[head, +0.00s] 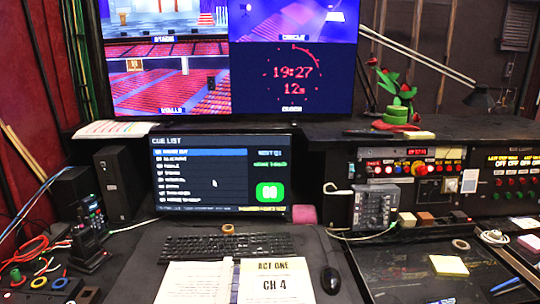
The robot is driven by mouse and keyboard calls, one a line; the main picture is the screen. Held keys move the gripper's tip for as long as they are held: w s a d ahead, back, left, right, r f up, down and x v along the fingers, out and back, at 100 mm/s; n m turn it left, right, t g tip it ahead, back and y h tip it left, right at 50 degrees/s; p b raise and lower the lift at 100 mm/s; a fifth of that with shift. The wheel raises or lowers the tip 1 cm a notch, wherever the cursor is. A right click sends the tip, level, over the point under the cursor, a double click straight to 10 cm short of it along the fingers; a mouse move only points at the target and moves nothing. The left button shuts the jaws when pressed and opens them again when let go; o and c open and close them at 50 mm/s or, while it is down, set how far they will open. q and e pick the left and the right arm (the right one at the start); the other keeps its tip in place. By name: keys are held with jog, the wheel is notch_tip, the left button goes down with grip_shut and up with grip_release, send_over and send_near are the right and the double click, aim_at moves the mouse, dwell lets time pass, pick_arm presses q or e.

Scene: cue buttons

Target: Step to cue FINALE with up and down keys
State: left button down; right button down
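The cue list monitor (222,177) stands upright on the desk, headed CUE LIST. Its top row (203,153) is highlighted in blue, and several rows follow below. The row names are too small to read surely, so I cannot tell which one is FINALE. A green block (270,193) glows at the screen's lower right. The black keyboard (228,246) lies in front of the monitor, its front edge partly covered by an open script. I cannot make out separate up and down keys. Neither my left nor my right gripper is in view.
The script (276,284) lies open in front, with a black mouse (330,280) to its right. A small mixer (372,207) and a button panel (413,166) stand right. A handset (90,228) and cables are at left. A large wall screen (292,85) hangs behind.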

jog(key=shift+a, duration=0.3)
dwell(0.5)
jog(key=shift+d, duration=0.25)
dwell(0.6)
